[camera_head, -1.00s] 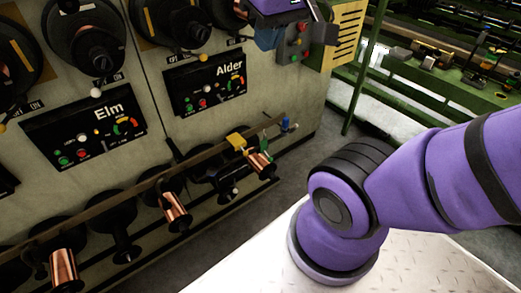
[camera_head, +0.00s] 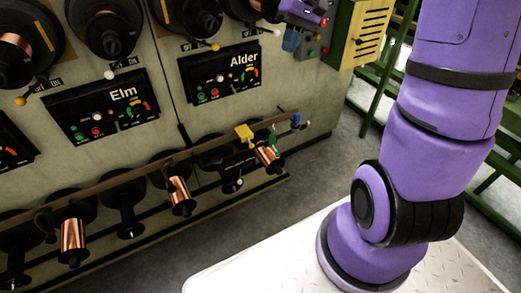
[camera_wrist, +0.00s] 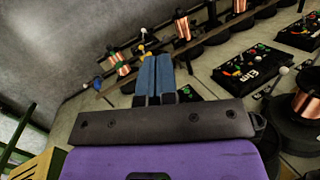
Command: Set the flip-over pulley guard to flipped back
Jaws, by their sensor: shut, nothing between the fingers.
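A yellow slotted edge also shows at the lower left of the wrist view (camera_wrist: 36,165). My gripper (camera_head: 291,40) is at the left of the cover in the head view, apart from it as far as I can tell. Its blue fingers (camera_wrist: 155,75) are together and empty in the wrist view.
A control box with coloured buttons (camera_head: 316,40) sits beside the cover. The Alder panel (camera_head: 220,75) and Elm panel (camera_head: 110,105) have small levers above them. A rail (camera_head: 150,175) with copper spools runs below. Green railings (camera_head: 375,85) stand at the right. Grey floor (camera_head: 300,180) is open.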

